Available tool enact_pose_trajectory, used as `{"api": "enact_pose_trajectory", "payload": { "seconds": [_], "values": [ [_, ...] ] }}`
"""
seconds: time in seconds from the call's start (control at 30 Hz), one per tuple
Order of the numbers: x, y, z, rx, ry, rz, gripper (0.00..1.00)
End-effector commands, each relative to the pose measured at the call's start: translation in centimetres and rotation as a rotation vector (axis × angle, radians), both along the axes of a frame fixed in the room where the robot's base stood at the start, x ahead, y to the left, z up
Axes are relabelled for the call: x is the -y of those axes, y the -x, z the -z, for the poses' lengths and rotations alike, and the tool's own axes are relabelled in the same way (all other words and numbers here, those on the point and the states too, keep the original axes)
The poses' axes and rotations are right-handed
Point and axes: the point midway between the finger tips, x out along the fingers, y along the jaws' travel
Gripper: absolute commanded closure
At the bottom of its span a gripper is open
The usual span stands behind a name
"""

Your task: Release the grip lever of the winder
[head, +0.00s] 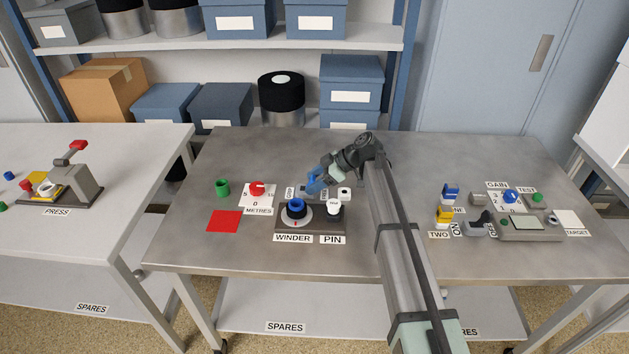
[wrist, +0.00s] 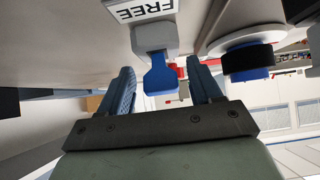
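The winder (head: 283,225) stands on the table with a dark base and a blue ring on a white disc. In the wrist view its round disc (wrist: 232,40) is at the upper right. The blue grip lever (wrist: 160,78) sticks out from a grey block beside the FREE label, upside down in this view. My gripper (wrist: 160,68) is open, with one blue finger on each side of the lever and gaps showing between. In the head view my gripper (head: 318,180) is at the back of the winder; it partly hides the lever there.
A white PIN piece (head: 333,208) stands right of the winder disc. The table's front left is clear.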

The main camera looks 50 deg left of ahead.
Motion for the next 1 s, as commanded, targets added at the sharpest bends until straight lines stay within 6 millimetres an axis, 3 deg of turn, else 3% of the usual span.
{"api": "enact_pose_trajectory", "payload": {
  "seconds": [0.37,1.0],
  "values": [
    [0.5,-0.5,-0.7,0.001,0.000,0.001,0.36],
    [6.4,-6.4,-7.9,0.000,0.000,0.001,0.36]
  ]
}}
